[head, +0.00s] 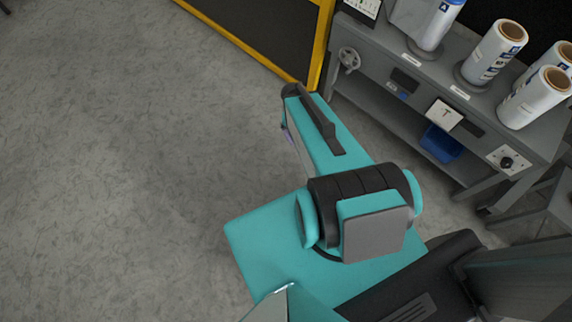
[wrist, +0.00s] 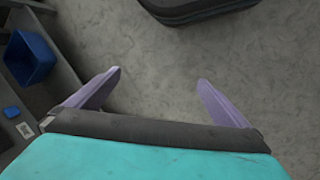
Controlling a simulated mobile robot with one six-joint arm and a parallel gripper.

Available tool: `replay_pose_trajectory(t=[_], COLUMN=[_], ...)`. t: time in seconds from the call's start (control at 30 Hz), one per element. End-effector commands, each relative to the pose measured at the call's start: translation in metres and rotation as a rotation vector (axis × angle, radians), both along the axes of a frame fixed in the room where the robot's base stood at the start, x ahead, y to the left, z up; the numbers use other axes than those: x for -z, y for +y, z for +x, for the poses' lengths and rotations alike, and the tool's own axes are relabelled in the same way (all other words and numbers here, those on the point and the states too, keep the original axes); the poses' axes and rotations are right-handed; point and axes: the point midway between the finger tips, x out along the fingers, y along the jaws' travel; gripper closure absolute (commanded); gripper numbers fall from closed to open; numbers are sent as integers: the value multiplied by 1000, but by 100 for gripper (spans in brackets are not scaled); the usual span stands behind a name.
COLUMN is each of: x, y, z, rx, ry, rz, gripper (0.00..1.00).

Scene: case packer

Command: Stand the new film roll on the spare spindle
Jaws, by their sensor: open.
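White film rolls with brown cores stand upright on a grey bench (head: 400,62) at the top right of the head view. One roll (head: 436,28) is at the left, cut by the frame edge. A second roll (head: 488,60) stands on a dark round base. A close group at the right includes a front roll (head: 532,98). I cannot tell which is the new roll, and no bare spindle is clearly visible. My gripper (wrist: 159,77) is open and empty, its purple fingers apart above bare floor. In the head view my arm mostly hides it.
A blue bin (head: 441,144) sits on the bench's lower shelf and also shows in the wrist view (wrist: 30,57). A yellow-framed dark panel (head: 262,35) stands left of the bench. A handwheel (head: 349,59) is on the bench front. Open concrete floor fills the left.

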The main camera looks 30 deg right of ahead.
Motion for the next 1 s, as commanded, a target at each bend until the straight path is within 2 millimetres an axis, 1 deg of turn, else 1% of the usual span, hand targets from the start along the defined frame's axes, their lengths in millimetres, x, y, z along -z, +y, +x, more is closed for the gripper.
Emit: replay_pose_trajectory(t=[0.03, 0.2, 0.3, 0.4, 0.5, 0.6, 1.0], x=[9, 34, 44, 49, 52, 54, 54], y=[21, 84, 114, 135, 148, 153, 153], z=[-12, -54, -80, -100, -113, -119, -119], rx=[-43, -179, -250, -302, -334, -347, -347], ry=[37, 156, 219, 267, 296, 309, 309], rz=[36, 161, 228, 280, 312, 326, 327], gripper=[0, 0, 0, 0, 0, 0, 0])
